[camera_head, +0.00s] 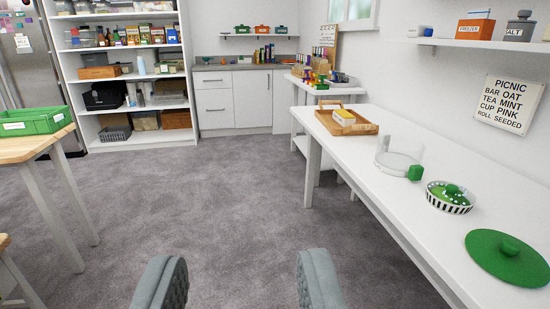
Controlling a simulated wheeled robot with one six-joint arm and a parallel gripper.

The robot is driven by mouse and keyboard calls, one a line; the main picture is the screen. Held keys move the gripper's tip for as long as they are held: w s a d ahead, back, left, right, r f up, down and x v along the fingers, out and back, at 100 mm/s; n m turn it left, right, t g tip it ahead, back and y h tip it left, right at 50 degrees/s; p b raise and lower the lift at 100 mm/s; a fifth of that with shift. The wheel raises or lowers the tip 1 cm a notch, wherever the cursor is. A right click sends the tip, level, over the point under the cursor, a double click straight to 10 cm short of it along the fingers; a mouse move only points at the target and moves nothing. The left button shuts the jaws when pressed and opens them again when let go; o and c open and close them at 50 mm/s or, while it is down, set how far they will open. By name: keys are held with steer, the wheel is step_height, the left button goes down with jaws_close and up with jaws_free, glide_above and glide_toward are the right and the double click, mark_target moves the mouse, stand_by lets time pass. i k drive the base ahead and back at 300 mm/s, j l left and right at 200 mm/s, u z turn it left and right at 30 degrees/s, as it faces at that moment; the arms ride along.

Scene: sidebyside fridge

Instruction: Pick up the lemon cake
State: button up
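My gripper (240,281) is at the bottom of the view. Its two grey padded fingers stand wide apart with only carpet between them, so it is open and empty. I cannot clearly make out a lemon cake. A small yellow and white block (344,116) sits in a wooden tray (362,129) at the far end of the long white table (345,148). It may be the cake, but it is too small to tell. It is well ahead of my gripper and to its right.
A wooden table (22,148) with a green crate (30,122) stands left. The carpet (215,205) between is clear.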

mark_target(342, 117)
steer(key=i, duration=1.75)
steer(key=i+z, duration=0.25)
steer(key=i, duration=0.25)
steer(key=i+j+z, duration=0.25)
steer(key=i, duration=0.2)
steer(key=i+j+z, duration=0.3)
steer(key=i, duration=0.15)
steer(key=i+j+z, duration=0.25)
steer(key=i, duration=0.2)
